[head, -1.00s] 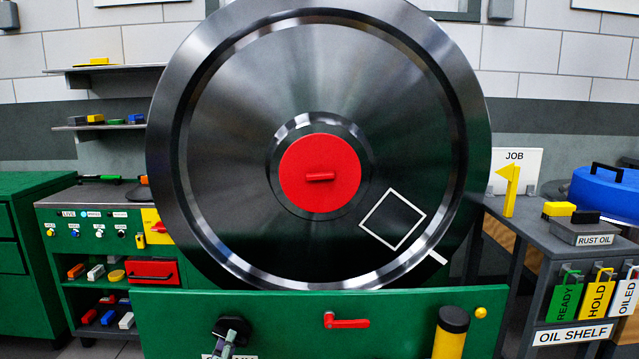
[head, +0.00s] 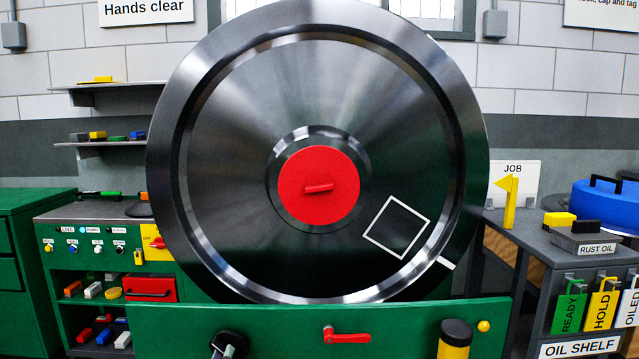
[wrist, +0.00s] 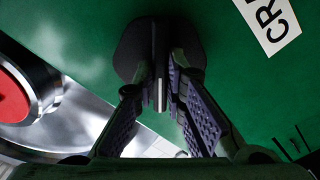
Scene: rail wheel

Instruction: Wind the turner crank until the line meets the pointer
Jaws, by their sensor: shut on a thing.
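The big dark steel wheel (head: 240,230) has a red hub cap (head: 340,205) and a white square outline. A short white line (head: 445,263) is on its lower-right rim. The yellow pointer (head: 507,184) stands to the right of the wheel, its tip toward the wheel; the line is below and left of it, apart. The turner crank (head: 231,341) is black, low on the green front panel, partly cut off by the frame's bottom edge. In the wrist view my gripper (wrist: 163,98) is shut on the dark crank grip (wrist: 154,66), its fingers on both sides.
The green panel (head: 275,322) carries a red lever (head: 346,336) and a black-and-yellow post (head: 455,338), right of the crank. The oil shelf (head: 540,240) stands at right with hanging tags; a green cabinet and small shelves stand at left.

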